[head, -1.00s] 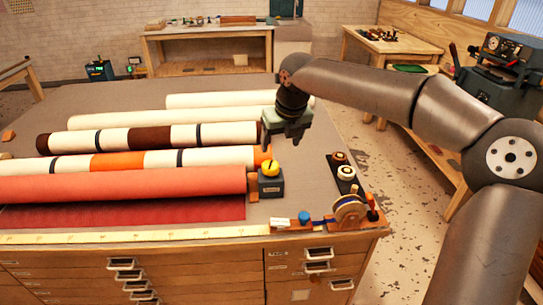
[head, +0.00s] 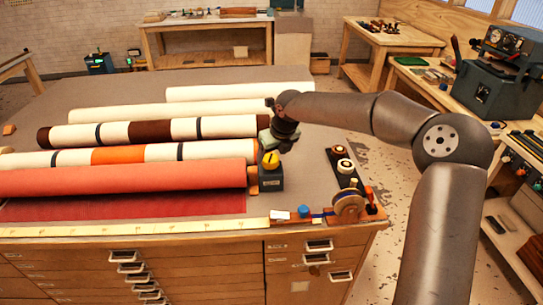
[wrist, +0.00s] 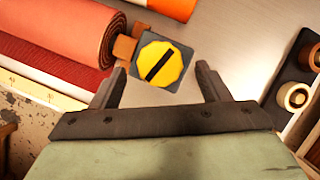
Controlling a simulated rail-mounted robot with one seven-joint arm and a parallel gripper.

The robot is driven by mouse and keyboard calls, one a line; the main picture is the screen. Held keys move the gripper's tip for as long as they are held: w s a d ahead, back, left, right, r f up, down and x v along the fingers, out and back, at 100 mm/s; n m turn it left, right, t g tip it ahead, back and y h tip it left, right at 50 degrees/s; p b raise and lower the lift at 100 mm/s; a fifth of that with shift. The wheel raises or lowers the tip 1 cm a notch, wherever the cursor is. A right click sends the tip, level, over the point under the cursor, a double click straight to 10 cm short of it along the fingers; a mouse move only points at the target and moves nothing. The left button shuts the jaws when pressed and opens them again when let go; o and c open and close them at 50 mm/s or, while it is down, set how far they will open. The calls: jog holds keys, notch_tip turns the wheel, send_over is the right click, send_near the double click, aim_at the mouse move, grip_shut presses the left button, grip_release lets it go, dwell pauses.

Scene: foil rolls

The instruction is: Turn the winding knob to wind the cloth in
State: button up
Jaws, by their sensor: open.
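The winding knob is a yellow disc (head: 271,160) with a dark bar across it, on top of a dark grey box (head: 270,182) at the right end of the red roll (head: 130,179). In the wrist view the knob (wrist: 160,63) lies ahead of and between the two fingertips. My gripper (wrist: 160,88) is open and empty, its fingers apart from the knob. In the head view my gripper (head: 278,140) is just behind and above the knob. A dark red cloth (head: 125,207) lies flat in front of the red roll; it also shows in the wrist view (wrist: 55,60).
Several cream and banded rolls (head: 155,131) lie behind the red one. A dark strip with round pieces (head: 343,165) and a wooden stand with a wheel (head: 348,203) stand to the right. A yellow measuring strip (head: 130,228) runs along the table's front edge.

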jog(key=shift+x, duration=1.2)
jog(key=c, duration=1)
jog(key=shift+m, duration=0.3)
